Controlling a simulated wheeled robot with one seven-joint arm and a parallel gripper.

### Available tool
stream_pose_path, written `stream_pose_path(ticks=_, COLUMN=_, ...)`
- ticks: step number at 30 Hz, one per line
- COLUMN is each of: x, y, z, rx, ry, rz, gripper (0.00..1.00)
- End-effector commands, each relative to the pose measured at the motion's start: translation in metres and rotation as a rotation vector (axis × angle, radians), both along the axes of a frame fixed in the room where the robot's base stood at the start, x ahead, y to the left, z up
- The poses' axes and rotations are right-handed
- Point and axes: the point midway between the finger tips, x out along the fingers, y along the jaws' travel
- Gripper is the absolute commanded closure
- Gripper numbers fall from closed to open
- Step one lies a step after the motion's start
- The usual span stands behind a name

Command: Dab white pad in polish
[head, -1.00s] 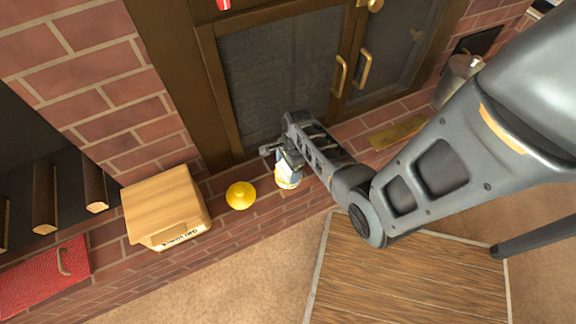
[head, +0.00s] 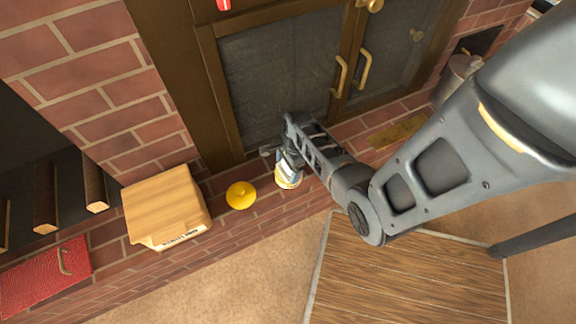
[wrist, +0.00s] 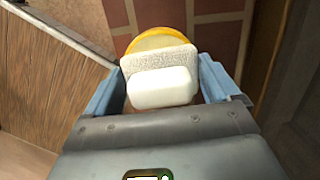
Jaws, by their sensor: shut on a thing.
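The white pad (wrist: 160,62) is a pale textured slab with a smooth white block as its back, held between the blue fingers of my gripper (wrist: 162,88). Beyond it in the wrist view is the yellow rim of a round tin with pale polish (wrist: 158,40). The pad covers much of the tin. In the head view my gripper (head: 288,163) points down over the tin (head: 288,182) on the brick ledge. The pad is hard to make out there. I cannot tell whether pad and polish touch.
A yellow round lid-like thing (head: 241,195) lies on the ledge left of my gripper. A wooden box (head: 165,205) stands further left. A brass plate (head: 399,131) and a metal container (head: 458,80) are to the right. Glass doors (head: 275,75) rise behind.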

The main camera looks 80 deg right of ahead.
Motion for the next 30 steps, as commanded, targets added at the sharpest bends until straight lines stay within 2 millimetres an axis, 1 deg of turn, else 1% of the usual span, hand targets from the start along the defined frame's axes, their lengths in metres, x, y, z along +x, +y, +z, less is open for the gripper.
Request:
stream_pose_path(ticks=14, x=-0.001, y=0.001, z=-0.001, rx=0.0, ry=0.001, rz=0.0, gripper=0.36)
stream_pose_path(ticks=17, x=-0.001, y=0.001, z=0.004, rx=0.0, ry=0.001, rz=0.0, gripper=0.36)
stream_pose_path(ticks=30, x=0.0, y=0.0, z=0.036, rx=0.0, ry=0.0, rz=0.001, gripper=0.36)
